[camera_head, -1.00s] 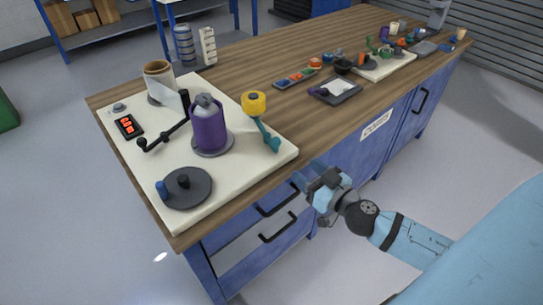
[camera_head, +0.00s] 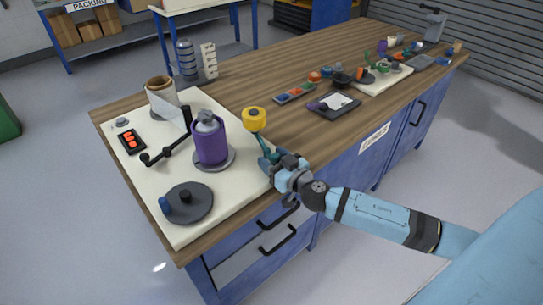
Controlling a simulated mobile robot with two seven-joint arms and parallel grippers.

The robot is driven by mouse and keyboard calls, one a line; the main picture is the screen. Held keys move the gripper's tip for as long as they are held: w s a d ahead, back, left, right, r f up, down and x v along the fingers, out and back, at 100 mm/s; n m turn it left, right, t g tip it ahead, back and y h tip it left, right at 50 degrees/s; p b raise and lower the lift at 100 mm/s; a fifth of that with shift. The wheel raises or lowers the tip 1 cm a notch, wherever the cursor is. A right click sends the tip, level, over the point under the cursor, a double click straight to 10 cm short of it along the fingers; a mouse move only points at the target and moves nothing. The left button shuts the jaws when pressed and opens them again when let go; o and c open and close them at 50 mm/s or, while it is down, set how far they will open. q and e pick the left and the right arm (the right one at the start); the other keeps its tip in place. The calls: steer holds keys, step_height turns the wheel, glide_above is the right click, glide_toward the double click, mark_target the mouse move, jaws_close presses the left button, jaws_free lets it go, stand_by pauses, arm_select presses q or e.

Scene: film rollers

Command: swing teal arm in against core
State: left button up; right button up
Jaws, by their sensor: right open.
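The teal arm (camera_head: 264,145) stands on the right part of the cream board, with a yellow roller (camera_head: 254,119) at its far end. The purple core (camera_head: 211,144) stands upright on a grey round base to the left of it, with a gap between roller and core. My right gripper (camera_head: 272,164) is open at the near end of the teal arm, by the board's right edge. It hides that end, and I cannot tell whether it touches it. My left gripper is not in view.
The cream board (camera_head: 218,210) also carries a dark disc with a blue knob (camera_head: 187,203), a black arm (camera_head: 165,152), a brown roll (camera_head: 160,86) and a red display (camera_head: 131,141). A clipboard (camera_head: 335,104) and coloured tray (camera_head: 295,93) lie behind on the wooden bench (camera_head: 290,60).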

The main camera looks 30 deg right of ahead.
steer(key=shift+w, duration=0.35)
steer(key=shift+c, duration=0.2)
jaws_close()
steer(key=shift+s+f, duration=0.1)
